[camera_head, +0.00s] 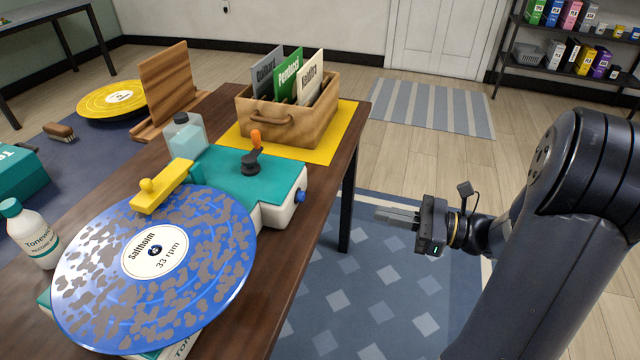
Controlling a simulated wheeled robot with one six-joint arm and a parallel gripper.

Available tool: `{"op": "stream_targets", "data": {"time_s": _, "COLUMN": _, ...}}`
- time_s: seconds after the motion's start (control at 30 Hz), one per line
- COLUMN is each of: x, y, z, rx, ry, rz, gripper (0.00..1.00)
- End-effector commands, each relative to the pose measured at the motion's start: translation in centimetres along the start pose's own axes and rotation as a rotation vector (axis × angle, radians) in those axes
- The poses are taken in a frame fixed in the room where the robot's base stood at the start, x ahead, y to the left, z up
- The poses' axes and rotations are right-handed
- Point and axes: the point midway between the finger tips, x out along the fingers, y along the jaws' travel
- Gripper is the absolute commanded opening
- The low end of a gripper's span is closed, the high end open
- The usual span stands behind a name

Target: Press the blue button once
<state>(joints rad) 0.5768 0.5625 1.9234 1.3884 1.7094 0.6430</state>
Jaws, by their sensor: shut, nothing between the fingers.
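The blue button (300,196) sticks out from the right side of the white and teal record machine (262,172) on the wooden table. It is small and round and faces right. My gripper (378,214) is to the right of the button, beyond the table's edge and over the blue rug. Its fingers are shut, empty, and point left toward the table. A clear gap lies between the fingertips and the button. Nothing hides the button.
A wooden crate (295,125) stands behind. The space between gripper and machine looks free.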

Motion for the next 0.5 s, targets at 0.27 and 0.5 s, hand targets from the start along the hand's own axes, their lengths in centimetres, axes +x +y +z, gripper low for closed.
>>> {"op": "stream_targets", "data": {"time_s": 0.27, "x": 0.00, "y": 0.00, "z": 0.00, "rx": 0.000, "ry": 0.000, "rz": 0.000, "gripper": 0.00}}
{"op": "stream_targets", "data": {"time_s": 0.5, "x": 0.62, "y": 0.01, "z": -0.04, "rx": -0.001, "ry": 0.000, "rz": 0.001, "gripper": 0.00}}
